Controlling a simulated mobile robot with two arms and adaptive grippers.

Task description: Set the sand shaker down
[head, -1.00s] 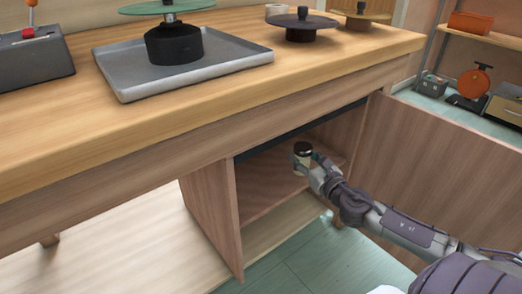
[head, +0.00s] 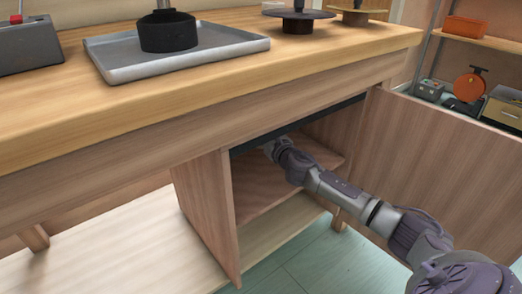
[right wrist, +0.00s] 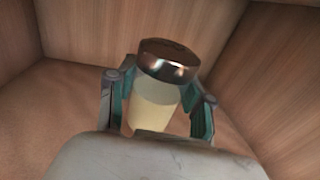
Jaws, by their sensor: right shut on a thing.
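The sand shaker (right wrist: 153,105), a clear jar of pale sand with a shiny copper-brown cap, stands between the fingers of my right gripper (right wrist: 160,92) in the right wrist view. The gripper is shut on it. In the head view my right gripper (head: 270,148) reaches into the open cabinet, above its wooden shelf (head: 270,192), and the shaker is hidden there. The wrist view shows cabinet walls around the shaker. Whether its base touches the shelf cannot be told. My left gripper is not in view.
The open cabinet door (head: 440,150) stands to the right of my arm. The cabinet's left side panel (head: 205,205) and the worktop's front edge (head: 200,95) bound the opening. A grey tray (head: 110,65) sits on the worktop. The front of the shelf looks clear.

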